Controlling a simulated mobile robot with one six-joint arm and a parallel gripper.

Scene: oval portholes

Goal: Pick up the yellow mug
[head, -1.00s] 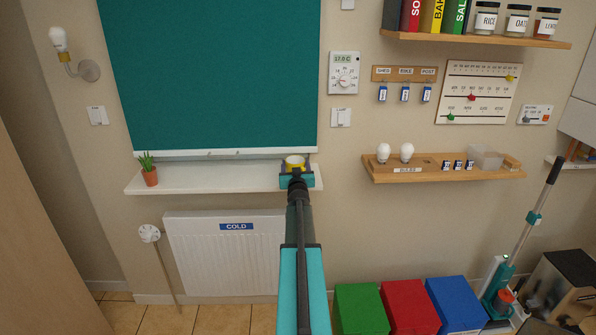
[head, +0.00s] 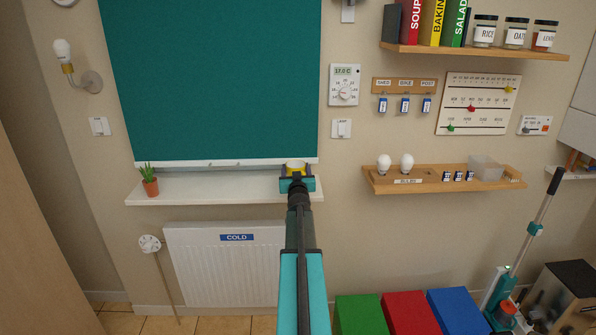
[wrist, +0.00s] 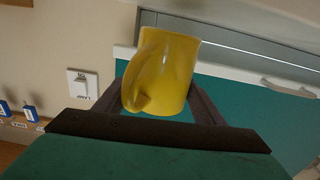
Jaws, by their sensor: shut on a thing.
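The yellow mug (wrist: 168,72) fills the middle of the wrist view, with its handle toward the camera and to the left. My gripper (head: 297,171) is shut on the mug, with one dark finger on each side of it. In the head view the mug (head: 296,162) shows only as a small yellow and white shape at the end of my arm, mostly hidden by the gripper. It appears in front of the right end of the white shelf (head: 225,187), just below the teal blind. I cannot tell its exact height above the shelf.
A potted plant (head: 150,185) stands on the shelf's left end. The teal blind (head: 215,80) hangs just above and behind. A radiator (head: 220,275) is below. A wooden shelf with bulbs (head: 445,180) is to the right. The shelf between plant and gripper is clear.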

